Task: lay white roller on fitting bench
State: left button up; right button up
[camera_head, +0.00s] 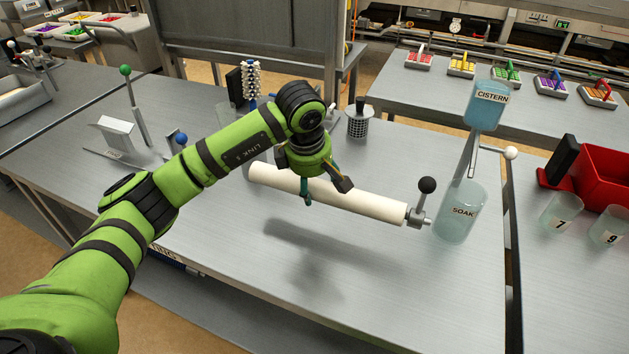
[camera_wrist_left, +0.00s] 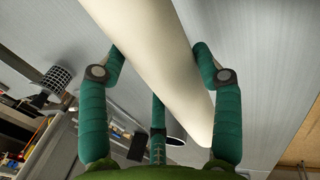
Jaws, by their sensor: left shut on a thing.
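The white roller (camera_head: 365,202) is a long pale cylinder with a metal shaft and a black-knobbed crank (camera_head: 426,190) at its right end. My left gripper (camera_head: 324,190) is shut on it near the middle. In the left wrist view the teal fingers (camera_wrist_left: 160,52) stand on both sides of the roller (camera_wrist_left: 150,45). The roller hangs above the grey metal bench (camera_head: 380,290), roughly level, with a dark shadow below it. Part of a label ending in "ING" shows on the bench's front edge, behind my arm. My right gripper is out of view.
A clear "SOAK" container (camera_head: 461,212) stands close to the crank, under a blue "CISTERN" tank (camera_head: 484,106). A perforated metal cup (camera_head: 358,122) and a spiky roller (camera_head: 251,80) stand behind. A green-knobbed lever (camera_head: 134,105) is at left. The bench's front middle is clear.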

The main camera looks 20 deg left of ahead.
pick_arm(q)
jog(key=b, duration=0.6)
send_over(316, 218)
jog(key=shift+s+f, duration=0.2)
jog(key=shift+f, duration=1.7)
jog(key=shift+s+f, duration=0.2)
jog(key=shift+f, duration=1.7)
jog(key=shift+f+b, duration=0.45)
jog(key=shift+f, duration=0.1)
jog(key=o, duration=1.3)
jog(key=shift+s, duration=0.1)
jog(key=shift+o, duration=0.8)
jog(key=shift+o, duration=0.4)
jog(key=o, duration=0.4)
